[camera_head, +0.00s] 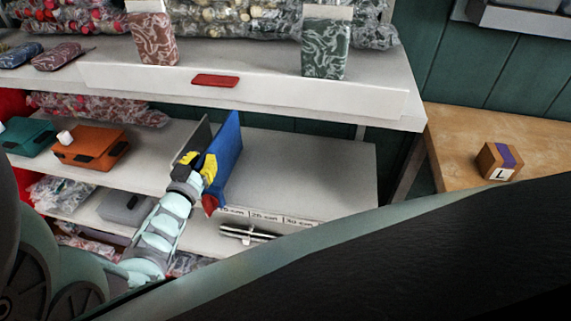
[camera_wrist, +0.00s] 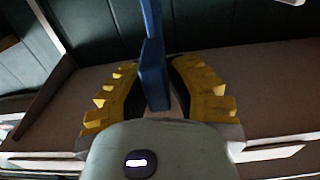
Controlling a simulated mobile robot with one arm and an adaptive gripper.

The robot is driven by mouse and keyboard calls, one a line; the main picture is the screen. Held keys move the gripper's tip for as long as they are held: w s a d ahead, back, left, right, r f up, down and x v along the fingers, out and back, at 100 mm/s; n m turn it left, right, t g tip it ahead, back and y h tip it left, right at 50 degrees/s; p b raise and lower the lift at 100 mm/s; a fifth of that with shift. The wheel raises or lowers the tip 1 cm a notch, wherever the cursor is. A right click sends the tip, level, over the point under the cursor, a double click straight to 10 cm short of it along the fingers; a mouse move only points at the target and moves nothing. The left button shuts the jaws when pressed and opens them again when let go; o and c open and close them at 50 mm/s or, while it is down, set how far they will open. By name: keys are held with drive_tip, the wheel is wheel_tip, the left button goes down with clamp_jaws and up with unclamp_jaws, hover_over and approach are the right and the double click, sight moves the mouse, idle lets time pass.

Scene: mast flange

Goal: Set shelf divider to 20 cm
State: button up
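The blue shelf divider (camera_head: 226,150) stands upright on the grey middle shelf, with a red pointer (camera_head: 209,204) at its lower front. My gripper (camera_head: 199,165) is at the divider's front edge. In the wrist view, the divider (camera_wrist: 153,75) stands between my gripper's yellow fingers (camera_wrist: 155,85), whose tips close in on both its faces. Small printed labels (camera_head: 267,216) run along the shelf's front strip to the right of the pointer; they are too small to read surely. Part of the front strip is hidden by my arm.
A dark upright panel (camera_head: 196,138) stands just left of the divider. The shelf surface (camera_head: 310,165) to its right is clear. An orange case (camera_head: 91,147) and a teal case (camera_head: 27,136) lie to the left. A white upper shelf (camera_head: 270,85) overhangs.

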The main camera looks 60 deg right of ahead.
clamp_jaws()
drive_tip(key=s+d, duration=0.3)
drive_tip(key=s, duration=0.6)
drive_tip(key=shift+s+d, duration=0.25)
drive_tip(key=shift+d, duration=0.15)
drive_tip(key=o, duration=0.6)
unclamp_jaws()
drive_tip(key=shift+d, duration=0.1)
drive_tip(key=shift+o, duration=0.6)
